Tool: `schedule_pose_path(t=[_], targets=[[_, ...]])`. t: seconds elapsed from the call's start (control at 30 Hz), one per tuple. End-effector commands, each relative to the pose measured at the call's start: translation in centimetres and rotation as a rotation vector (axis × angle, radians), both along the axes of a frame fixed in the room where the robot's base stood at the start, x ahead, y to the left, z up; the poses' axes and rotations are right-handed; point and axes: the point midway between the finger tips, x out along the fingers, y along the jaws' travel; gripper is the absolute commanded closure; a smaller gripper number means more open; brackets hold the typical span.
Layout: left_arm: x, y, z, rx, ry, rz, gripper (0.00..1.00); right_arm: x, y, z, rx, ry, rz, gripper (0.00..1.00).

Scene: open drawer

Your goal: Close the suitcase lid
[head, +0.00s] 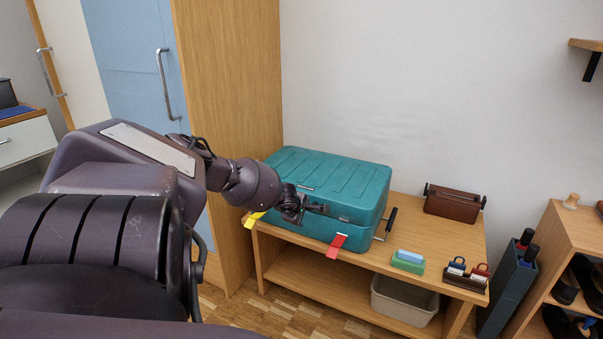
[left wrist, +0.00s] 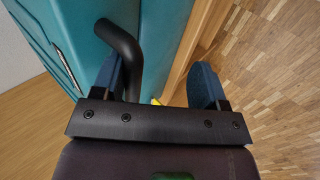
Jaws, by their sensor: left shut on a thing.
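The teal suitcase (head: 325,190) lies on a wooden bench. Its ribbed lid (head: 330,170) is down over the base, and a seam runs along the front; I cannot tell whether a small gap is left. My left gripper (head: 303,205) is at the front face of the suitcase, shut on its black handle (left wrist: 124,45). In the left wrist view the handle curves beside the left finger of my gripper (left wrist: 158,75), and the teal side (left wrist: 95,20) is close by. My right gripper is not in view.
The bench (head: 420,245) also holds a brown case (head: 453,201), a green-and-blue block (head: 408,262) and small padlocks. A bin (head: 404,299) sits below. A tall wooden cabinet (head: 230,120) stands left.

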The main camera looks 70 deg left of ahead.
Motion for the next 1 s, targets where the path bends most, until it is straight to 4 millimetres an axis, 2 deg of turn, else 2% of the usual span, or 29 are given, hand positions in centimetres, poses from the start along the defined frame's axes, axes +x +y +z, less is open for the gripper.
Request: schedule_pose_path(t=[0.03,0.17,0.23,0.27,0.43,0.6,0.8,1.0], targets=[[-0.9,-0.6,-0.2,-0.010,0.013,0.001,0.50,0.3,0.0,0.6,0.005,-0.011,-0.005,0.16],[-1.5,-1.3,1.6,-0.010,0.003,0.001,0.44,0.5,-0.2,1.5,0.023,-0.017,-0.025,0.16],[-1.9,-1.8,2.7,-0.009,0.000,-0.001,0.50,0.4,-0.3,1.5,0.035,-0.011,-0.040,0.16],[-2.1,-2.0,3.1,-0.009,0.000,-0.001,0.58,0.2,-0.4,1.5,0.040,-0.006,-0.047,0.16],[-3.1,-2.9,5.6,-0.005,-0.008,-0.002,0.58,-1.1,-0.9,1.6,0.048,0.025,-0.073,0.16],[-4.1,-3.8,7.4,-0.001,-0.008,-0.004,0.58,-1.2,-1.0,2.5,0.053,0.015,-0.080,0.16],[-4.7,-4.2,8.2,0.001,-0.005,-0.002,0.58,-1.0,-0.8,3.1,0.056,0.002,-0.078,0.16],[-4.8,-4.3,8.1,0.003,-0.003,-0.002,0.58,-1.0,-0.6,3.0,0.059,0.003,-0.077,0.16]])
